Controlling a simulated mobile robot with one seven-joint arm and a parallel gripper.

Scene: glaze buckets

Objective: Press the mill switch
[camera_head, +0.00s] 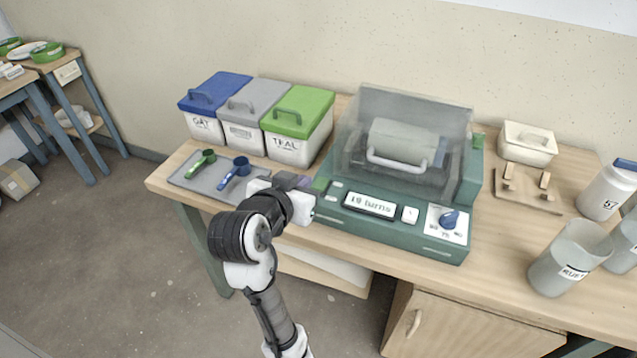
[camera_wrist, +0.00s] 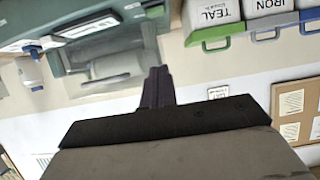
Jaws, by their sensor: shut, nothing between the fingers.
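The mill (camera_head: 395,222) is a green machine on the table with a clear cover down over a pale roller jar (camera_head: 402,140). Its front panel has a display (camera_head: 369,204) reading about "10 turns", a white switch (camera_head: 410,214) right of it, and a blue knob (camera_head: 450,219). My gripper (camera_head: 305,184) is shut and empty, at the mill's left front corner, left of the display and apart from the switch. In the wrist view, my shut fingers (camera_wrist: 158,72) show below the mill, which appears upside down at upper left. Whether the fingertips touch the mill cannot be told.
Blue-, grey- and green-lidded bins (camera_head: 298,126) stand left of the mill. A grey tray (camera_head: 212,196) with green and blue scoops lies before them. Right of the mill are a white lidded box (camera_head: 528,142), a wooden stand (camera_head: 522,190) and clear beakers (camera_head: 568,262).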

